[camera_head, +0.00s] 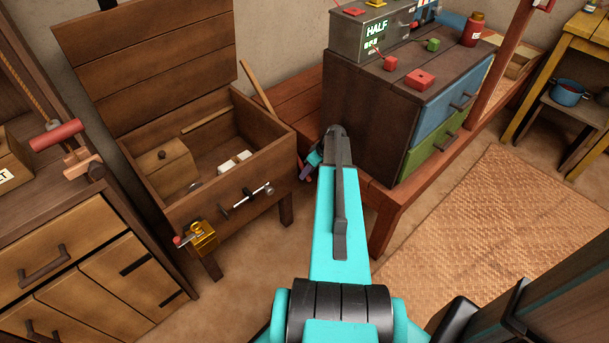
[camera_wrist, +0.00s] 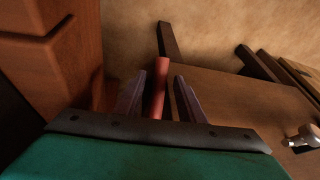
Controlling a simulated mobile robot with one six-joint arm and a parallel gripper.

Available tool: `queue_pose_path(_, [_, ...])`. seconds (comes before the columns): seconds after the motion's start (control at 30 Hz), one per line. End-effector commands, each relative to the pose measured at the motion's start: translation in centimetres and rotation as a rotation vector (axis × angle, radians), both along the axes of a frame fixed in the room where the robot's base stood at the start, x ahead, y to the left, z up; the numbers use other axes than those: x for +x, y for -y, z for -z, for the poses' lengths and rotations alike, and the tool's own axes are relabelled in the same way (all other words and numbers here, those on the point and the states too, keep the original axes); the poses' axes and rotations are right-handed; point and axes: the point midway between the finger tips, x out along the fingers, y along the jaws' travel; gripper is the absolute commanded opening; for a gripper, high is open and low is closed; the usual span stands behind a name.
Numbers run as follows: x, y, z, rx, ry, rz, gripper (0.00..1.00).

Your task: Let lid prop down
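A wooden chest (camera_head: 240,205) stands at left centre in the head view with its plank lid (camera_head: 150,60) raised. A thin tan stick (camera_head: 257,87), which looks like the lid prop, slants at the chest's right rear corner. A red rod (camera_wrist: 160,80) shows in the wrist view; whether it belongs to the prop I cannot tell. My gripper (camera_wrist: 160,82) is open, its fingers on either side of the rod with visible gaps. In the head view my gripper (camera_head: 310,166) is low, between the chest and the bench, partly hidden by my arm.
A reddish bench (camera_head: 385,215) with a drawer cabinet (camera_head: 365,115) stands close on the right. The chest front carries a brass padlock (camera_head: 203,236) and a metal bolt (camera_head: 246,198). Another drawer cabinet (camera_head: 70,250) is at left. A woven mat (camera_head: 500,220) lies at right.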

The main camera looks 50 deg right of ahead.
Motion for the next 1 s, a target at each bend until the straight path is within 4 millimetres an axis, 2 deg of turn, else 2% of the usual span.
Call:
queue_pose_path(0.37, [0.2,-0.1,0.5,-0.001,0.0,0.0,0.36])
queue_pose_path(0.6, [0.2,0.0,0.5,-0.001,0.0,0.001,0.0])
queue_pose_path(0.73, [0.1,0.0,0.5,0.0,0.001,0.001,0.0])
queue_pose_path(0.77, [-0.3,-3.3,0.3,0.0,0.0,-0.002,0.0])
queue_pose_path(0.8, [0.1,-2.0,0.4,0.003,0.0,-0.002,0.0])
queue_pose_path(0.83, [0.2,-1.6,0.5,0.006,-0.001,-0.004,0.0])
queue_pose_path(1.0, [0.6,-1.1,0.4,0.008,-0.008,-0.011,0.0])
